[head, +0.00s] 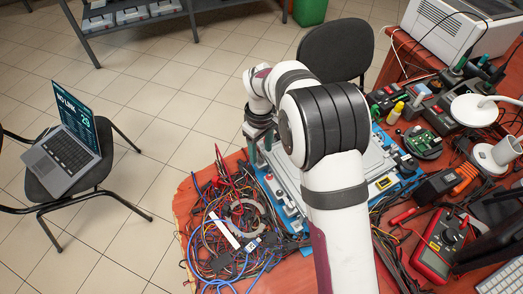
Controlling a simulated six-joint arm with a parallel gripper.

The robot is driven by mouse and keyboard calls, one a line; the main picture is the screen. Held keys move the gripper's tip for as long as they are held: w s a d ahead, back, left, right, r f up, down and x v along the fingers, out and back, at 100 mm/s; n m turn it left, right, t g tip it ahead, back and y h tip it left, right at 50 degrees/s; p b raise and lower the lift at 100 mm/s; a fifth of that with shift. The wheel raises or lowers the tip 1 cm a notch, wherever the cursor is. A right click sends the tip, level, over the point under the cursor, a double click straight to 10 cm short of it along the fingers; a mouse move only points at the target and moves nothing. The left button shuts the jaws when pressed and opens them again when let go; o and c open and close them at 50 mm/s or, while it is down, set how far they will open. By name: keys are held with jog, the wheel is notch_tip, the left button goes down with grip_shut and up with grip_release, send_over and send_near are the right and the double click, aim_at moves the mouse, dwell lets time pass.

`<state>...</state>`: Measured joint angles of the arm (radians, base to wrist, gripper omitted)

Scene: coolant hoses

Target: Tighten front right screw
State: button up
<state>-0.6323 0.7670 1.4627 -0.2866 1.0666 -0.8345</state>
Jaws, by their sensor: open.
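The apparatus (279,193) is a grey metal plate unit with a blue base, standing on the red-brown table. My arm crosses in front of it and hides its middle. Its right part, with a yellow-framed label (385,183), shows to the right of my arm. My gripper (255,148) points down at the unit's back left corner, open. Its fingertips are small and hard to make out, and I see nothing held. I cannot make out the front right screw or any other single screw; my arm may cover it.
A tangle of cables (228,225) covers the table's left side. A red multimeter (440,245), a lamp (474,109), a yellow bottle (396,112) and small tools crowd the right. A black chair (335,48) stands behind; a laptop (66,150) sits on another chair at left.

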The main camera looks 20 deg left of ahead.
jog(key=shift+f, duration=0.9)
grip_shut()
